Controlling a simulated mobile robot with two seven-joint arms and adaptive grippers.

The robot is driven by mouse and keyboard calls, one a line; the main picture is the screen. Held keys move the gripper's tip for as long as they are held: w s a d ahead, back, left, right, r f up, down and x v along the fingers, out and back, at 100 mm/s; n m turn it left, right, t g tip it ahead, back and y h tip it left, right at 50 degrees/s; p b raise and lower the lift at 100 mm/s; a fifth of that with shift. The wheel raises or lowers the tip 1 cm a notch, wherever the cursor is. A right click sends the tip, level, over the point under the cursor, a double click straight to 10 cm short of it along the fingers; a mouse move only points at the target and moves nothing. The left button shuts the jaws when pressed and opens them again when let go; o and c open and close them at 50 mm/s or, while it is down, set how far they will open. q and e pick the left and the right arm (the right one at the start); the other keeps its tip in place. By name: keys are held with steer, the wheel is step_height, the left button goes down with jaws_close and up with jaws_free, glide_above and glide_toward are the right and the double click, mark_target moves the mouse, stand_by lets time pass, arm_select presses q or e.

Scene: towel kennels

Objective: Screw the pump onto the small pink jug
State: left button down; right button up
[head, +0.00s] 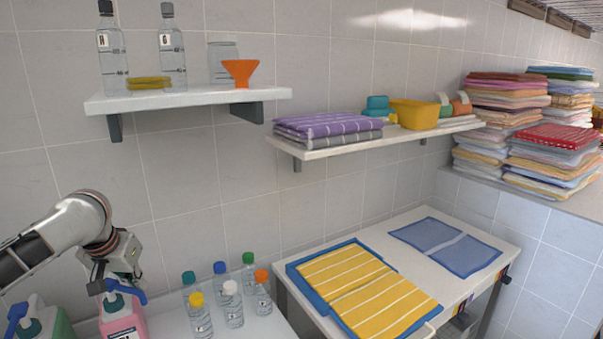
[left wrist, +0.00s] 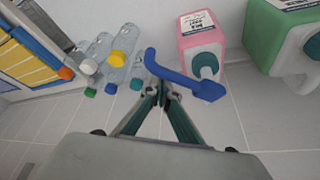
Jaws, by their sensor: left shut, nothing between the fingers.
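The small pink jug (head: 122,322) stands at the lower left of the head view. It also shows at the top of the left wrist view (left wrist: 197,25). The pump (left wrist: 208,90), with a long blue spout and a teal collar, sits on the jug's mouth. Whether its thread is tight cannot be told. My left gripper (left wrist: 160,90) is shut and empty, its fingertips close beside the blue spout; whether they touch it is unclear. In the head view the left gripper (head: 116,284) is just above the jug and partly hides the pump. My right gripper is in neither view.
A green jug (head: 52,322) with a blue pump stands left of the pink jug. Several small capped bottles (head: 232,305) stand to the right on the white surface. A shelf (head: 190,98) is above. A table (head: 420,225) with towels stands further right.

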mark_target(130, 293)
arm_select(q)
steer(key=shift+s, duration=0.15)
steer(key=shift+s, duration=0.55)
steer(key=shift+s, duration=0.15)
steer(key=shift+s+a, duration=0.1)
steer(key=shift+s, duration=0.4)
steer(key=shift+s, duration=0.15)
steer(key=shift+s+a, duration=0.15)
steer(key=shift+s, duration=0.35)
steer(key=shift+s+a, duration=0.15)
steer(key=shift+s+a, duration=0.2)
steer(key=shift+s, duration=0.25)
